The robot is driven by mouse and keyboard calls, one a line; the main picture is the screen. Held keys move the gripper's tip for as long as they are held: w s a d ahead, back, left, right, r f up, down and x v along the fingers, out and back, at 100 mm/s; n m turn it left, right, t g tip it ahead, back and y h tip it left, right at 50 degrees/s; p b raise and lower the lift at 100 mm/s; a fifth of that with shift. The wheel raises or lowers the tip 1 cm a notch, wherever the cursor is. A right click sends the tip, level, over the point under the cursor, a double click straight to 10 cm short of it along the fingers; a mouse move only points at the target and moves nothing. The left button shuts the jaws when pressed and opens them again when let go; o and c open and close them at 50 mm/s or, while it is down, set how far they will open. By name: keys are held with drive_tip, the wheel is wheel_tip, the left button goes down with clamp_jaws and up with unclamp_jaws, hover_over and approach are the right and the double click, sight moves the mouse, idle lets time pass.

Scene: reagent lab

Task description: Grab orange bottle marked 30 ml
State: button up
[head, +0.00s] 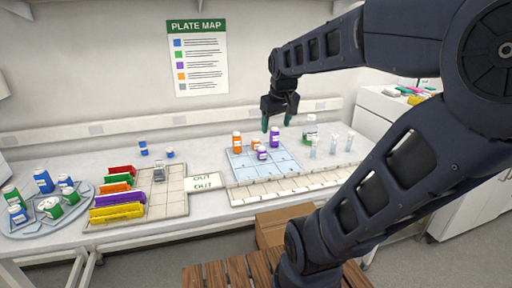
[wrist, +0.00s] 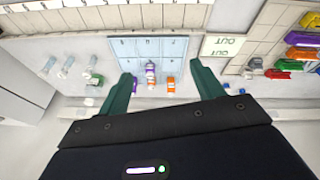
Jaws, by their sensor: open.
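Two orange bottles with white caps stand on a pale blue gridded mat (head: 280,165) in the head view: a larger one (head: 237,143) at left and a smaller one (head: 256,143) beside it. Their volume marks are too small to read. Two purple bottles stand close by, one at the right (head: 274,137) and a smaller one (head: 262,153) in front. My gripper (head: 279,121) is open and empty, above the back right of the mat. In the wrist view, an orange bottle (wrist: 171,85) and a purple bottle (wrist: 150,71) appear between the spread fingers (wrist: 161,71).
Clear-looking bottles (head: 333,144) and a green-labelled bottle (head: 309,130) stand right of the mat. An OUT card (head: 203,181) lies left of it. Coloured racks (head: 118,212) and a grey tray of bottles (head: 75,226) are farther left. A pale tiled strip (head: 285,187) runs in front.

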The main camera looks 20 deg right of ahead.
drive_tip(key=w+n+g, duration=0.1)
drive_tip(key=w+n, duration=0.2)
drive_tip(key=w, duration=0.9)
drive_tip(key=n+g, duration=0.3)
drive_tip(key=n, duration=0.8)
hover_over(256, 143)
drive_tip(key=w, duration=0.2)
drive_tip(key=f, duration=1.9)
drive_tip(key=shift+d+f, duration=0.2)
drive_tip(key=shift+d, duration=0.1)
drive_tip(key=shift+f, duration=0.45)
wheel_tip(256, 143, down, 10)
drive_tip(key=shift+f, duration=0.1)
drive_tip(key=c, duration=1.1)
